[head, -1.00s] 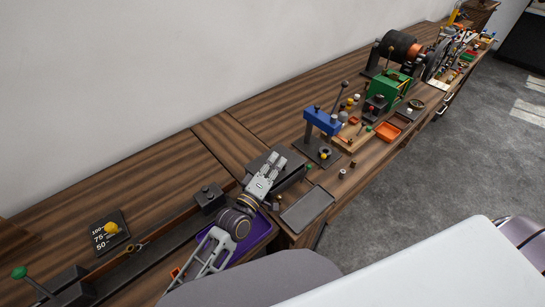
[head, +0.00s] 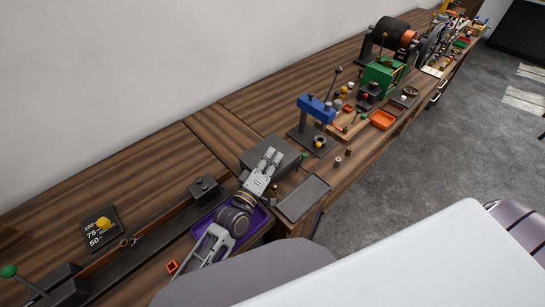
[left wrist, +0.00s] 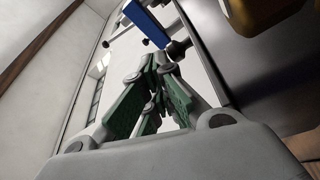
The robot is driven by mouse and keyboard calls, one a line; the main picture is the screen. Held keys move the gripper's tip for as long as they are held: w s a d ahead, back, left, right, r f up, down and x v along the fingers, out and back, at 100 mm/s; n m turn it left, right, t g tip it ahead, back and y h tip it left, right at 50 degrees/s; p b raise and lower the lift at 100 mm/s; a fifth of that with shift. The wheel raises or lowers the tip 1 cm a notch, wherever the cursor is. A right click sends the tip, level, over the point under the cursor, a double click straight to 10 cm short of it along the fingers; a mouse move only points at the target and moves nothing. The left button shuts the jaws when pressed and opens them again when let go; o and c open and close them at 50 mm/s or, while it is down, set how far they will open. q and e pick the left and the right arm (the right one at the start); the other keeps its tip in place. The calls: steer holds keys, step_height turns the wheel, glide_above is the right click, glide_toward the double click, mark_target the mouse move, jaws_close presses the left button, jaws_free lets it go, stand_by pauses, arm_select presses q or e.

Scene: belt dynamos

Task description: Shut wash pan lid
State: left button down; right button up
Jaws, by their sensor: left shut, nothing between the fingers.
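A dark grey box-shaped pan (head: 256,151) sits on the bench in the head view, partly hidden by my left gripper. A flat grey rimmed plate (head: 302,198) lies in front of it, at the bench's front edge. I cannot tell whether this plate is the wash pan lid or a separate tray. A small green knob (head: 303,155) shows at the pan's right end. My left gripper (head: 271,155) is shut and empty, over or against the pan; contact is not clear. The left wrist view shows its green-padded fingers (left wrist: 150,80) drawn together. My right gripper is not in view.
A purple tray (head: 258,219) lies under my left arm. A blue press (head: 316,109) stands behind and right of the pan. A dark rail with a small block (head: 204,189) runs to the left. Open wood lies along the wall.

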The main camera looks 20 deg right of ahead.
arm_select(q)
steer(key=shift+s+a+f, duration=0.1)
steer(key=shift+v, duration=5.85)
steer(key=shift+s, duration=0.1)
